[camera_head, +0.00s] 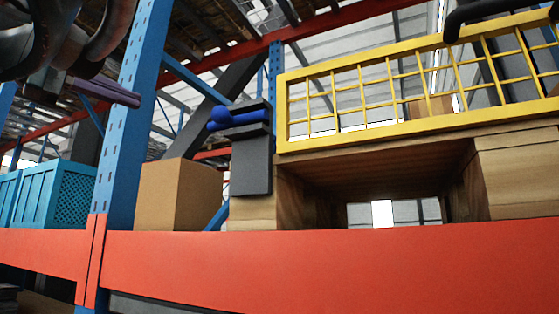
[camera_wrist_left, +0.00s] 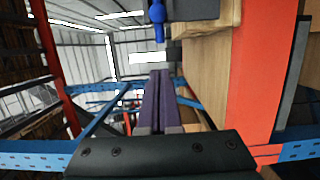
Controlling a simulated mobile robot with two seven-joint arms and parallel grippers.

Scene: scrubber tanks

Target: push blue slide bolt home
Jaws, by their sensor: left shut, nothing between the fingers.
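The blue slide bolt (camera_head: 238,119) sits in a dark grey bracket (camera_head: 251,170) at the left end of the yellow mesh gate (camera_head: 281,115). Its rounded knob is at the left, and its rod runs right into the bracket. The bolt also shows at the top of the left wrist view (camera_wrist_left: 158,22). My left gripper (camera_head: 136,99) has purple fingers, is shut and empty, and points right toward the bolt with a clear gap between them. Its fingers also show in the left wrist view (camera_wrist_left: 160,74). My right gripper is not in view.
A blue rack upright (camera_head: 138,110) stands near my left gripper. A cardboard box (camera_head: 178,195) and teal crates (camera_head: 55,195) rest behind the red shelf beam (camera_head: 330,262). A wooden pallet (camera_head: 515,180) lies under the gate. A black curved bar (camera_head: 485,10) shows at top right.

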